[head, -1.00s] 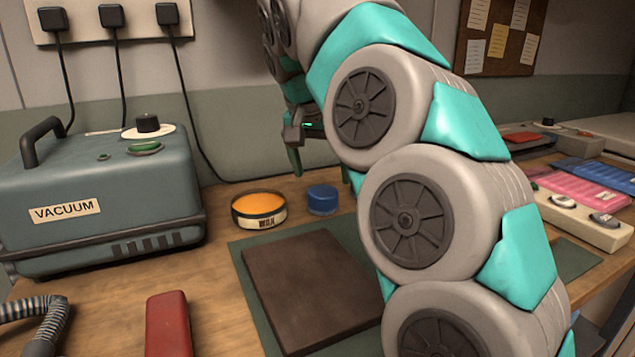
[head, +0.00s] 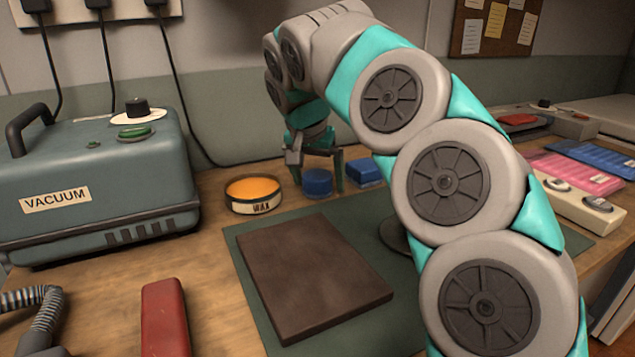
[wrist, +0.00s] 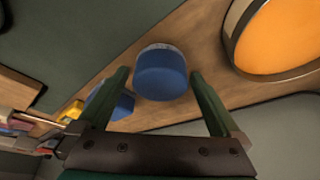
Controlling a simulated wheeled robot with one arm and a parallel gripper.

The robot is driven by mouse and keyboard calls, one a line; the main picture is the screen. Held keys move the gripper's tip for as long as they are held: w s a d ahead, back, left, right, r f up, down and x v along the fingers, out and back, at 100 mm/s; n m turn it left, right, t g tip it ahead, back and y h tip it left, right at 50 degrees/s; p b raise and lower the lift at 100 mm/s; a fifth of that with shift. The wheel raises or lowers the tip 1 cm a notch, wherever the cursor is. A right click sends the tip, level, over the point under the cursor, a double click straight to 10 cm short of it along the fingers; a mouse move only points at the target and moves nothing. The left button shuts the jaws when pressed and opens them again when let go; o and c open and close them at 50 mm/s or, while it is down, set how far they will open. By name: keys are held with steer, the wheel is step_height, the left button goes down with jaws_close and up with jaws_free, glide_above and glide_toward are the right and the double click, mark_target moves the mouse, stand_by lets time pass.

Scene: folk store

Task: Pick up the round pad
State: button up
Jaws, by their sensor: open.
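The round pad (head: 318,182) is a short blue cylinder on the wooden bench, just right of the wax tin. In the wrist view the round pad (wrist: 161,74) shows between the tips of my two fingers, with a gap on each side. My gripper (head: 319,184) is open, pointing down at the pad; in the wrist view my gripper (wrist: 160,80) holds nothing. A blue squarish block (head: 364,171) stands to the right of the pad. In the wrist view this block (wrist: 112,106) is partly hidden behind the left finger.
The open wax tin (head: 253,195) with orange wax stands close left of the pad. A brown slab (head: 310,272) lies on a green mat (head: 268,330) in front. A vacuum unit (head: 100,185) and a red block (head: 165,318) are at the left.

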mark_target(320, 171)
steer(key=c, duration=1.3)
steer(key=shift+r, duration=0.15)
steer(key=shift+r, duration=1.6)
steer(key=s+b, duration=0.1)
steer(key=s, duration=0.4)
steer(key=s+d+r+b, duration=0.1)
steer(key=s, duration=0.4)
steer(key=s+d+b, duration=0.1)
steer(key=s, duration=0.4)
steer(key=shift+s+d+r, duration=0.2)
steer(key=shift+s+r, duration=0.05)
steer(key=shift+s, duration=0.15)
